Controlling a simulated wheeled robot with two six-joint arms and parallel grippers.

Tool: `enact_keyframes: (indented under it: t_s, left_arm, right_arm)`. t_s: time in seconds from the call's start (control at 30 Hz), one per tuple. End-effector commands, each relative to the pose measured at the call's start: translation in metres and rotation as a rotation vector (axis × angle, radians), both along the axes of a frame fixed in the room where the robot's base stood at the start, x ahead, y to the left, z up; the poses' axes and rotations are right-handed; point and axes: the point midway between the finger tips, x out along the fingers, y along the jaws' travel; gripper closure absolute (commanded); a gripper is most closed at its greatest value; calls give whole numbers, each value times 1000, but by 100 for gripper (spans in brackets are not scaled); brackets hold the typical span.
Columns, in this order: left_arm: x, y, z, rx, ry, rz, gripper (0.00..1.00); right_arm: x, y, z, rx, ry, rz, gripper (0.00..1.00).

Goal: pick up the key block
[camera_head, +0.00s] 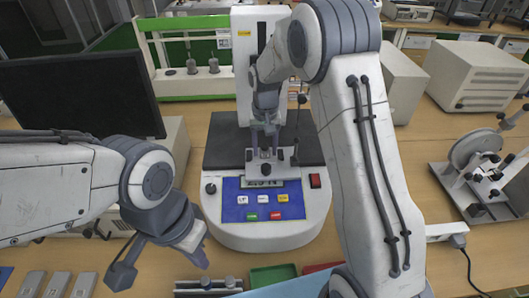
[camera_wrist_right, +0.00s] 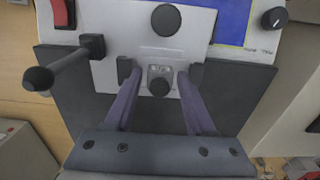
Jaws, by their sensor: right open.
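A small grey block with a dark round knob (camera_wrist_right: 159,82), which looks like the key block, sits in the fixture of the test machine (camera_head: 265,232). My right gripper (camera_wrist_right: 160,72) is open. Its two fingers stand on either side of this block in the right wrist view, with gaps that look clear on both sides. In the head view the right gripper (camera_head: 265,133) points down over the machine, just behind the fixture. My left gripper (camera_head: 160,262) is open and empty, low at the left of the machine.
A black lever (camera_wrist_right: 62,68) sticks out beside the right gripper. The machine's blue button panel (camera_head: 263,200) lies in front of the fixture. A monitor (camera_head: 80,90) stands left, and a round-wheeled device (camera_head: 478,165) right. Grey blocks (camera_head: 58,284) and a green tray (camera_head: 273,276) lie near the front.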

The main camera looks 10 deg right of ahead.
Motion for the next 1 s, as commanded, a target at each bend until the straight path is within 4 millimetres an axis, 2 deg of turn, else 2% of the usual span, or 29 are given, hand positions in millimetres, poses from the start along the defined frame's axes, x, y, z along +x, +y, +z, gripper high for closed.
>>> enact_keyframes:
  t_s: [0.2,0.23,0.3,0.37,0.63,0.73,0.87,1.0]
  left_arm:
    - [0,0,0,0,0,0,100]
    - [0,0,0,0,0,0,100]
    - [0,0,0,0,0,0,100]
    - [0,0,0,0,0,0,100]
    - [0,0,0,0,0,0,100]
    - [0,0,-2,0,0,0,100]
    - [0,0,-7,0,0,0,100]
    - [0,0,-12,0,0,0,100]
  right_arm:
    - [0,0,-2,0,-1,0,45]
    - [0,0,-2,0,-1,0,53]
    - [0,0,-2,0,-1,0,79]
    - [0,0,-1,0,-1,0,100]
    - [0,0,0,0,-2,0,100]
    - [1,0,6,0,-4,0,100]
    - [1,0,27,1,-7,0,100]
    - [1,0,56,1,-7,0,100]
